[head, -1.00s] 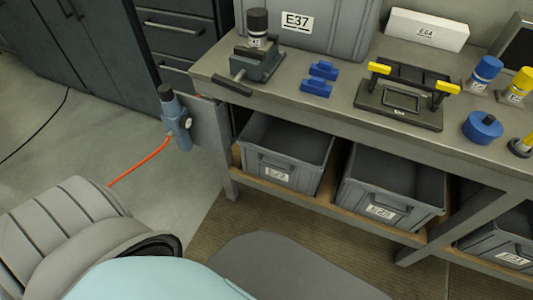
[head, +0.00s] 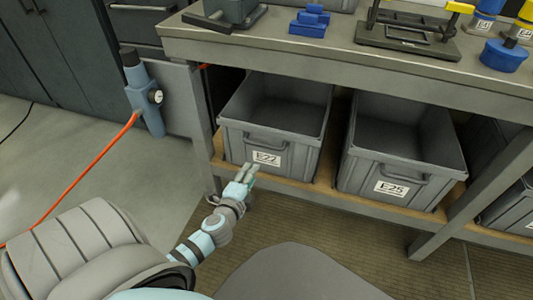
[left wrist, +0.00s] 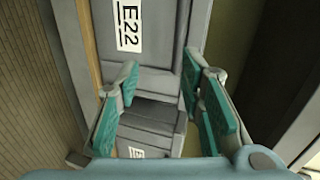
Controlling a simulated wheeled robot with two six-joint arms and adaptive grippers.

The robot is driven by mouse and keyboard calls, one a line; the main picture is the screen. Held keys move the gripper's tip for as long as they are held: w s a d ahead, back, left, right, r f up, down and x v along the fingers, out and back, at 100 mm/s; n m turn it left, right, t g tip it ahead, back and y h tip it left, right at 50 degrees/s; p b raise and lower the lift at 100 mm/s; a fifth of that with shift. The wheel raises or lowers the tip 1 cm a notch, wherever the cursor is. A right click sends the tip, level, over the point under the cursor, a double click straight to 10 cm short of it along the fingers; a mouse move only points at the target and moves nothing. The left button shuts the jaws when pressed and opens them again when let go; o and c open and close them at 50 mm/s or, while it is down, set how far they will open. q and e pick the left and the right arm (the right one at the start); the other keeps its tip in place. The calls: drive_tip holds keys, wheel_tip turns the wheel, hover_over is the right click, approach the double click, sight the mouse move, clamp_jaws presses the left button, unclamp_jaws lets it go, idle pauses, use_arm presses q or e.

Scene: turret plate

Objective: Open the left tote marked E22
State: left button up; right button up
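The grey tote marked E22 (head: 232,140) stands on the lower shelf at the left end of the bench. It is open-topped and looks empty, with a handle and a white label on its front. Its label also shows sideways at the top of the left wrist view (left wrist: 130,27). My left gripper (head: 247,174) is in front of the tote, just below its label in the head view. In the left wrist view its teal-padded fingers (left wrist: 165,95) are apart with nothing held between them. Contact with the tote cannot be told. My right gripper is out of view.
A similar tote E25 (head: 431,195) stands to the right on the same shelf (head: 325,190). A bench leg (head: 203,135) is left of E22. The benchtop (head: 330,55) overhangs the totes. A blue device with a gauge (head: 146,95) and orange hose is at left.

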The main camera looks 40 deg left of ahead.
sight(266, 146)
use_arm(q)
drive_tip(key=shift+m+t, duration=0.3)
drive_tip(key=shift+t, duration=0.1)
drive_tip(key=b+x, duration=0.1)
drive_tip(key=x, duration=0.3)
drive_tip(key=r+b+x, duration=0.1)
drive_tip(key=x, duration=0.4)
drive_tip(key=r+b+x, duration=0.1)
drive_tip(key=x, duration=0.3)
drive_tip(key=shift+w, duration=0.5)
drive_tip(key=shift+w+a, duration=0.15)
drive_tip(key=shift+w, duration=0.4)
clamp_jaws()
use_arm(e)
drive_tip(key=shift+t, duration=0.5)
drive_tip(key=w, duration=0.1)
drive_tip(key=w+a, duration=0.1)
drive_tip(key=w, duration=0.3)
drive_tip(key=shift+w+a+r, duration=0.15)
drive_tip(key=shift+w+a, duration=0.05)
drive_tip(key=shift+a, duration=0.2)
